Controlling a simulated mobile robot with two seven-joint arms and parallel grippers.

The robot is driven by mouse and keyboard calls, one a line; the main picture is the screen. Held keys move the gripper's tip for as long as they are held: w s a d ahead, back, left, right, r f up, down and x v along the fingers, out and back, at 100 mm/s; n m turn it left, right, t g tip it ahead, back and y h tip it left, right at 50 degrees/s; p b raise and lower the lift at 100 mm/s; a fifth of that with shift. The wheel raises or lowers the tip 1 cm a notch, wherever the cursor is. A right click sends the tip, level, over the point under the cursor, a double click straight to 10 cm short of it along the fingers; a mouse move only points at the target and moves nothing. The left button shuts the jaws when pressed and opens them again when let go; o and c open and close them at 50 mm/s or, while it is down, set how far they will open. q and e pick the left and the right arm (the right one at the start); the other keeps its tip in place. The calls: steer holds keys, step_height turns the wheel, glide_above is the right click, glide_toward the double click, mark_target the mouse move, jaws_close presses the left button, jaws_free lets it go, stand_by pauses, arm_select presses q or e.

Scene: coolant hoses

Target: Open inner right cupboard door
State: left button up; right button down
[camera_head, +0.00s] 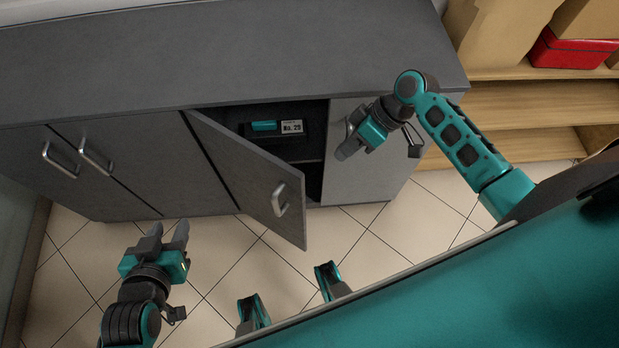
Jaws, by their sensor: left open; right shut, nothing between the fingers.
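The grey inner right cupboard door (240,170) stands swung out from the cupboard front, hinged on its left side. Its metal bar handle (280,199) is near its free right edge, with no gripper on it. My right gripper (344,152) is shut and empty, in front of the outer right door (365,178), right of the opening. I cannot tell whether it touches that door, and any handle there is hidden. My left gripper (170,230) is open and empty, low in front of the cupboard, left of the open door and apart from it.
Inside the opening are a dark box with a teal item (264,126) and a "No. 29" label (292,127). Two closed doors with handles (61,160) (96,156) are on the left. Wooden shelves (510,105) with a red box (570,50) stand right.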

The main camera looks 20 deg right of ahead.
arm_select(q)
steer(key=shift+w+d+f+b, duration=0.35)
steer(key=shift+d+b, duration=0.05)
steer(key=shift+b, duration=0.55)
arm_select(e)
steer(key=s+a+f, duration=0.2)
steer(key=a+f, duration=0.5)
steer(key=a, duration=0.2)
steer(key=shift+n+g, duration=0.3)
arm_select(q)
steer(key=shift+r, duration=0.1)
arm_select(e)
steer(key=shift+s+a, duration=0.1)
